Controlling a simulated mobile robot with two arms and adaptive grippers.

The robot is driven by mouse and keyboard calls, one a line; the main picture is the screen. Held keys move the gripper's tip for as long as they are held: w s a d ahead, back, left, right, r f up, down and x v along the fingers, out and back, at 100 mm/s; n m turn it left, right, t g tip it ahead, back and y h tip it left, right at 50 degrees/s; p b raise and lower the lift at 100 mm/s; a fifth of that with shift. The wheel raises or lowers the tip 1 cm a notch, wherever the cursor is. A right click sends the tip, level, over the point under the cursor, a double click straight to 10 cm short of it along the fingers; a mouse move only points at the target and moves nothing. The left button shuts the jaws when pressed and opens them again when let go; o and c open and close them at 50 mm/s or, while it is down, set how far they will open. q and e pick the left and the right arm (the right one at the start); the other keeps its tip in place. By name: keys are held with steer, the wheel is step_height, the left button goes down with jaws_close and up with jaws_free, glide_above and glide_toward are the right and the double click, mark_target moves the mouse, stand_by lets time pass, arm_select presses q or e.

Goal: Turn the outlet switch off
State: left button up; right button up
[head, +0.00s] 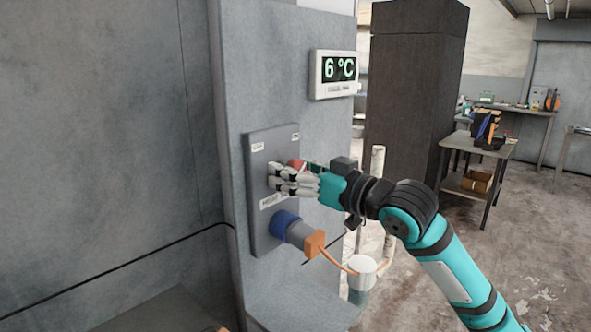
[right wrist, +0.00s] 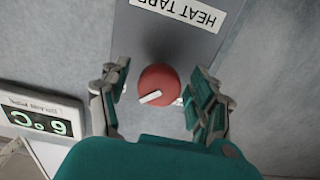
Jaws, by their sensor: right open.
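The outlet switch is a round red knob (right wrist: 159,85) with a white pointer bar, on a grey outlet panel (head: 260,222) fixed to the wall column. In the head view the knob (head: 296,163) is mostly hidden behind my right gripper (head: 273,178). In the right wrist view my right gripper (right wrist: 160,97) is open, with one finger on each side of the knob and a gap visible on both sides. A label reading "HEAT TAPE" (right wrist: 182,12) sits by the knob. The pointer bar lies slanted in the wrist view. My left gripper is not in view.
A blue socket with a grey and orange plug (head: 300,236) and an orange cable sits below the knob. A display (head: 333,74) reading 6 °C hangs above right. A dark tall block (head: 415,95) and a work table (head: 480,146) stand behind. Floor at right is open.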

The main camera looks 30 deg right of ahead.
steer(key=c, duration=1.2)
steer(key=shift+n, duration=0.4)
steer(key=n+p, duration=0.1)
steer(key=n, duration=0.2)
steer(key=shift+n+p, duration=0.3)
steer(key=shift+p, duration=0.05)
steer(key=n+p, duration=0.2)
steer(key=n, duration=0.2)
steer(key=shift+r+n, duration=0.1)
steer(key=shift+n, duration=0.2)
steer(key=n+p, duration=0.2)
steer(key=n, duration=0.2)
steer(key=shift+d, duration=0.1)
steer(key=n+p, duration=0.2)
steer(key=n, duration=0.2)
steer(key=shift+n, duration=0.3)
steer(key=shift+n+p, duration=0.3)
